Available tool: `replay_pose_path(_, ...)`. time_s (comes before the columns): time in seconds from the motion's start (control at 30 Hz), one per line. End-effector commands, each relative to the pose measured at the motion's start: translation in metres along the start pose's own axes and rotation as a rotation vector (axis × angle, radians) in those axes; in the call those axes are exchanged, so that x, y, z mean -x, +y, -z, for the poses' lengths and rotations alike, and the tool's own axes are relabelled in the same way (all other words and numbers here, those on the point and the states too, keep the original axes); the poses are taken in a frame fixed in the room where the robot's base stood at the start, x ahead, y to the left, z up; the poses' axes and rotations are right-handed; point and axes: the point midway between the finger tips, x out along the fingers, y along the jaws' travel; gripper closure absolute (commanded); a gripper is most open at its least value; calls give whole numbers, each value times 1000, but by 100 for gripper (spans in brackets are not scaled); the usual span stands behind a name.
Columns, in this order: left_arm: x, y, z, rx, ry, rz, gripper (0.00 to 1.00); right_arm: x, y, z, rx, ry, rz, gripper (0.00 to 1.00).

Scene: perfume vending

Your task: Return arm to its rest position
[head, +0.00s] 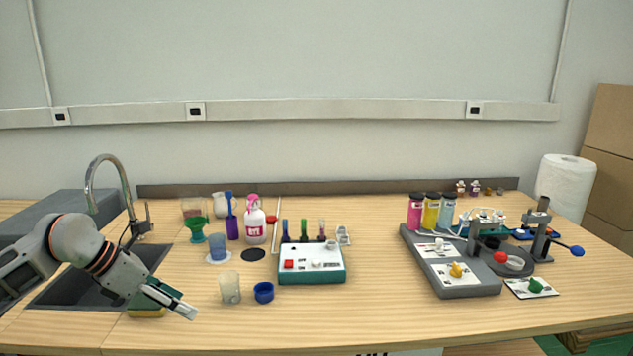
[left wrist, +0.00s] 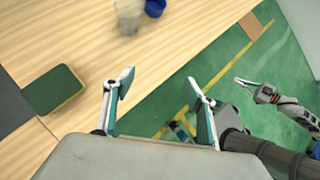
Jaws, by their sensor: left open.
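My left gripper (head: 182,308) comes in from the left in the head view, over the front left of the table by the sink. In the left wrist view its two fingers (left wrist: 160,95) are spread apart with nothing between them. Beyond them are the table's front edge and the green floor (left wrist: 220,85). My right gripper (left wrist: 247,84) shows small in the left wrist view, out over the floor at the right. It is too small there to tell its opening. It is not in the head view.
A green and yellow sponge (head: 147,312) lies just under my left gripper, beside the sink (head: 60,292). A whitish cup (head: 230,288) and a blue cap (head: 264,292) stand to its right. A teal-based device (head: 312,277) and a grey dispenser (head: 470,290) stand farther right. The front middle is clear.

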Motion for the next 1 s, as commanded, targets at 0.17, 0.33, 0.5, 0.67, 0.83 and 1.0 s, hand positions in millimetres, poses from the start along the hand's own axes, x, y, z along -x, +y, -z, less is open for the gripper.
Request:
replay_pose_path(0.17, -59, -78, -10, 99, -146, 243, 44, -6, 5, 10, 4, 17, -7, 100)
replay_pose_path(0.33, -95, -158, -28, 336, -350, 519, 44, -4, 4, 8, 3, 15, -6, 100)
replay_pose_path(0.5, -104, -200, -42, 699, -554, 749, 44, -3, 3, 4, 2, 7, -4, 100)
replay_pose_path(0.67, -111, -199, -34, 1131, -716, 891, 44, -3, 2, 3, 2, 6, -3, 100)
replay_pose_path(0.83, -132, -172, 15, 1661, -846, 944, 44, -3, 2, 3, 2, 5, -3, 100)
replay_pose_path(1.0, -170, -153, 110, 2236, -918, 881, 44, -3, 2, 3, 2, 5, -3, 100)
